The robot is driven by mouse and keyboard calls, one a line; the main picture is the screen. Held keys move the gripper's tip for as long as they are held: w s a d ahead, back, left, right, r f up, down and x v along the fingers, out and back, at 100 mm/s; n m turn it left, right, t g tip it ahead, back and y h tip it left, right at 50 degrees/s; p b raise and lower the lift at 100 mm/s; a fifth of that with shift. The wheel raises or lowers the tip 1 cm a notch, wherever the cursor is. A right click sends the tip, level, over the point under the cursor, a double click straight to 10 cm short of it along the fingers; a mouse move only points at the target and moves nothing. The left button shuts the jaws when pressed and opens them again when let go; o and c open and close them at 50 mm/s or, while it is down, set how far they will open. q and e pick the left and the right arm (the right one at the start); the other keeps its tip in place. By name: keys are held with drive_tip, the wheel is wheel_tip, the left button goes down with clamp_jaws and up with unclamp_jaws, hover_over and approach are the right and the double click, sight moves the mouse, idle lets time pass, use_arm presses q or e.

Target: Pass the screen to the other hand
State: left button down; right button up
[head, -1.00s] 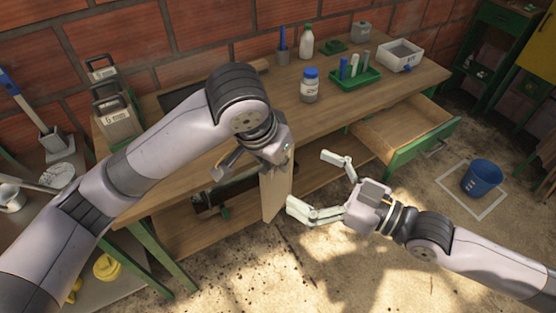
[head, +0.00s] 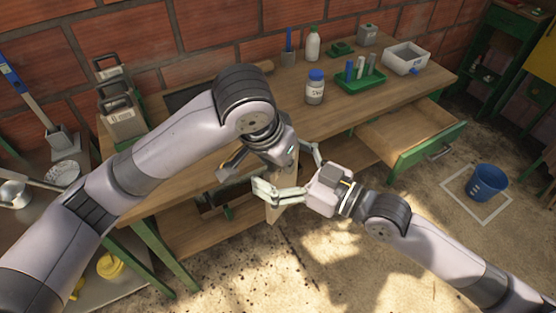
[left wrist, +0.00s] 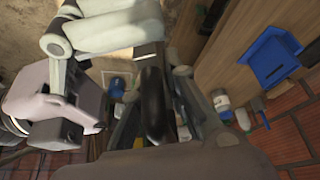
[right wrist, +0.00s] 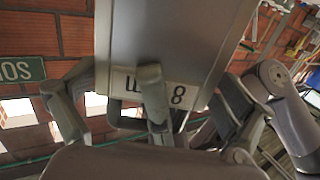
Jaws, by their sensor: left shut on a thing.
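The screen is a flat panel with a pale wooden-looking edge in the head view (head: 273,213), hanging upright under my left gripper (head: 256,164). My left gripper is shut on its upper part, and my arm hides much of the grip. In the right wrist view the screen is a broad grey panel (right wrist: 165,35) with a white label marked 8 and a handle at its lower edge. My right gripper (head: 286,170) is open, its pale fingers spread either side of the screen. I cannot tell whether they touch it. It also shows in the left wrist view (left wrist: 65,100).
The wooden workbench (head: 230,125) stands behind the arms, with a blue-capped jar (head: 315,88), a green rack (head: 361,80) and a white bin (head: 405,58). A drawer (head: 425,150) juts out at right. A blue bucket (head: 487,182) stands on the floor.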

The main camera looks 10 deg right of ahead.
use_arm(q)
drive_tip(key=shift+d, duration=0.15)
use_arm(e)
drive_tip(key=shift+s+a, duration=0.15)
drive_tip(key=c, duration=1.3)
use_arm(q)
drive_tip(key=c, duration=2)
unclamp_jaws()
drive_tip(key=o, duration=0.5)
drive_tip(key=shift+c, duration=0.2)
use_arm(e)
drive_tip(key=shift+r, duration=0.1)
